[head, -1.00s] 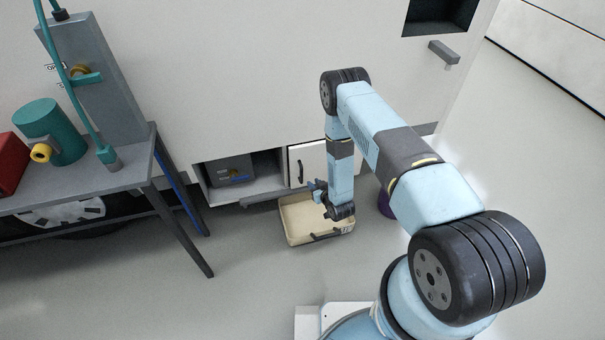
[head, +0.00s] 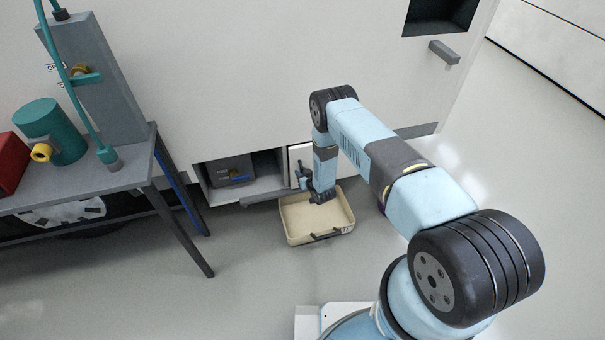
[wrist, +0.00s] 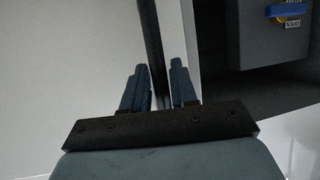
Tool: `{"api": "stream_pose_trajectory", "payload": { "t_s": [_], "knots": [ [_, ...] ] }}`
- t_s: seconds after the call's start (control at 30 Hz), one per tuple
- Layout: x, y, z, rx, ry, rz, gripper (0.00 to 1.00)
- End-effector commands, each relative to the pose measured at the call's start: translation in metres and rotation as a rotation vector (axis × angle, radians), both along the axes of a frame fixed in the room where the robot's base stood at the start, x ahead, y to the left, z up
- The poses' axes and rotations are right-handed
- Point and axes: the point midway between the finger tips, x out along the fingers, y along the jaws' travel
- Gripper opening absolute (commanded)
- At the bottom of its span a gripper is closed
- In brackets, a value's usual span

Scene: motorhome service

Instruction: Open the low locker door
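The low locker door (head: 294,157) is a white panel low in the motorhome's side, mostly hidden behind my arm in the head view. My gripper (head: 303,176) is in front of the door at handle height. In the wrist view my gripper (wrist: 159,78) is open, one finger on each side of the bar, with a small gap showing beside it. Contact with the handle cannot be told.
An open compartment (head: 265,172) left of the door holds a grey box (head: 231,171) with a blue and yellow part (wrist: 287,11). A beige tray (head: 343,226) lies on the floor below. A grey bench (head: 120,178) stands left. Floor at right is clear.

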Motion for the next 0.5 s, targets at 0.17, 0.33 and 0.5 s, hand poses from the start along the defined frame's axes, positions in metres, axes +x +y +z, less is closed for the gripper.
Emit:
{"api": "stream_pose_trajectory", "payload": {
  "t_s": [0.17, 0.33, 0.5],
  "knots": [
    [0.0037, 0.0017, -0.0018, 0.000, 0.000, 0.000, 0.27],
    [0.0038, 0.0015, -0.0017, 0.000, 0.000, -0.001, 0.27],
    [0.0039, 0.0012, -0.0015, 0.000, 0.000, -0.001, 0.14]
  ]
}}
